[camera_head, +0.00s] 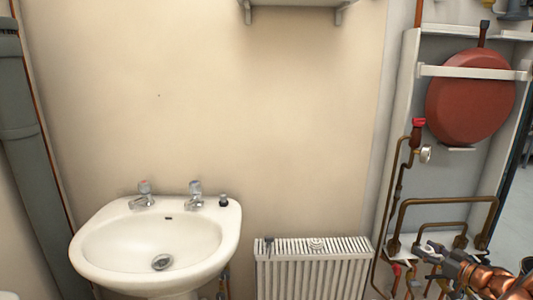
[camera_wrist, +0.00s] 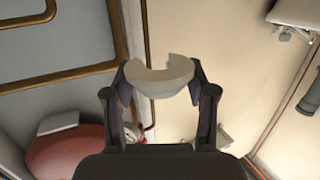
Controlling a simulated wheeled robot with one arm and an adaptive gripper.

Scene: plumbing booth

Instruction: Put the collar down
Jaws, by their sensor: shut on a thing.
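The collar (camera_wrist: 160,84) is a pale grey, C-shaped piece with a gap in its ring. In the wrist view, it sits between the two dark fingers of my gripper (camera_wrist: 161,76), which are shut on its sides. The collar is held at the fingertips with its gap facing away from the palm. In the head view, my gripper (camera_head: 430,249) shows small at the lower right, in front of the pipework below the red vessel. I cannot make out the collar clearly there.
A white washbasin (camera_head: 100,265) with two taps and a small dark plug (camera_head: 223,200) stands left of centre. A white radiator (camera_head: 313,272) is between it and my arm, with a small pale round thing (camera_head: 317,243) on top. Copper pipes (camera_head: 445,201) and a red vessel (camera_head: 470,98) are at right.

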